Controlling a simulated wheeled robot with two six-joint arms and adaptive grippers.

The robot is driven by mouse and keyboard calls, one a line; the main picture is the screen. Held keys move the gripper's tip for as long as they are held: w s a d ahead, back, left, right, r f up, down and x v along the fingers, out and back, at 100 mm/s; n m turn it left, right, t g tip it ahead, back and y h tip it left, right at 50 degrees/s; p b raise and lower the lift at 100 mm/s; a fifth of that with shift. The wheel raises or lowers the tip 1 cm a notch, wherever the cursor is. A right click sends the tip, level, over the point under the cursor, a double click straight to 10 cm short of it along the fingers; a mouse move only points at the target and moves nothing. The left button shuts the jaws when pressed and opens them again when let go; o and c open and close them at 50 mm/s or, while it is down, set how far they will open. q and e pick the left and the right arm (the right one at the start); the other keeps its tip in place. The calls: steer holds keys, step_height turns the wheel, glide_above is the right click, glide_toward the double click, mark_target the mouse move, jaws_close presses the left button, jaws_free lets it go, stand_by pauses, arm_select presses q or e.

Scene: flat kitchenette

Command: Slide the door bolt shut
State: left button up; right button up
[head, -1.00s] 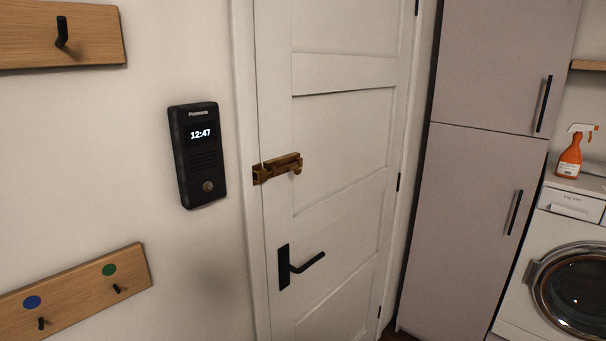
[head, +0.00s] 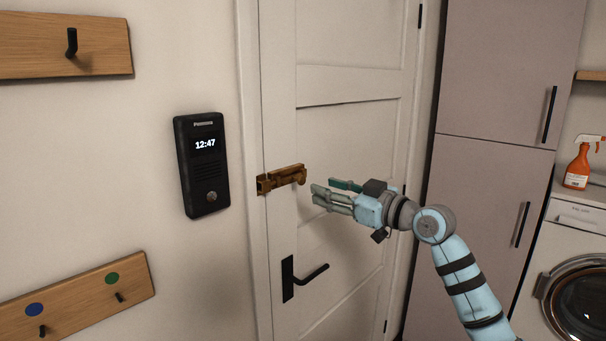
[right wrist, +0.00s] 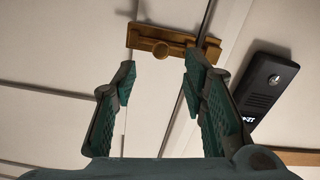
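The brass door bolt (head: 282,178) is mounted on the left edge of the white door (head: 350,130), by the frame. Its round knob (head: 302,178) shows at its right end in the head view. In the right wrist view the bolt (right wrist: 175,42) lies beyond the fingertips, with its knob (right wrist: 160,50) between the two fingers' lines. My right gripper (head: 322,191) is open and empty, just right of the bolt and apart from it. It also shows in the right wrist view (right wrist: 160,80), fingers spread. My left gripper is not in view.
A black door handle (head: 300,275) sits below the bolt. A black intercom (head: 202,165) hangs on the wall to the left, with wooden hook boards (head: 80,300) near it. A tall cabinet (head: 490,180) and a washing machine (head: 575,270) stand to the right.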

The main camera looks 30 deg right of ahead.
mark_target(303, 181)
steer(key=x, duration=0.2)
steer(key=p+x, duration=0.1)
steer(key=x, duration=0.4)
steer(key=shift+w+a+r+p, duration=0.25)
steer(key=shift+w+a+p, duration=0.05)
steer(key=shift+a, duration=0.05)
steer(key=shift+w+f, duration=0.15)
steer(key=shift+w, duration=0.25)
jaws_close()
